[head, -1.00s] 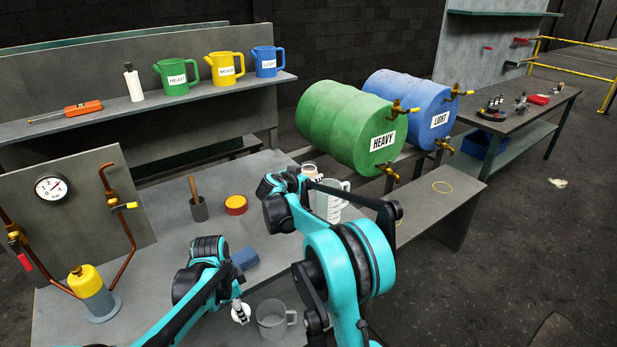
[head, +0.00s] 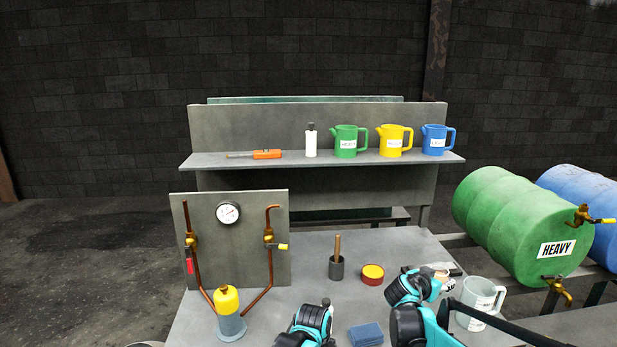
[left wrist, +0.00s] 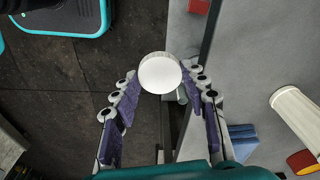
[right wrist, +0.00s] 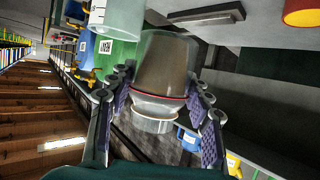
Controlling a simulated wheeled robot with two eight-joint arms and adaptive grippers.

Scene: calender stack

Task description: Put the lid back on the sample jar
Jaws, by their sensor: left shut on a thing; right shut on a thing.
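My left gripper (left wrist: 160,80) is shut on a round white lid (left wrist: 161,73), seen face-on between its fingertips in the left wrist view. My right gripper (right wrist: 160,97) is shut on the sample jar (right wrist: 165,62), a clear jar with brown contents and a red ring near its pale end. In the head view the jar's beige end (head: 441,274) shows beside my right gripper (head: 430,285), partly hidden by it. My left gripper's fingers and the lid are not clearly visible in the head view. Lid and jar are apart.
A graduated jug (head: 478,300) stands right of my right gripper. A red-yellow tin (head: 372,275), grey cup with a wooden handle (head: 336,267) and blue cloth (head: 366,334) are on the bench. The gauge panel (head: 260,225) and yellow-topped bottle (head: 228,300) stand left.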

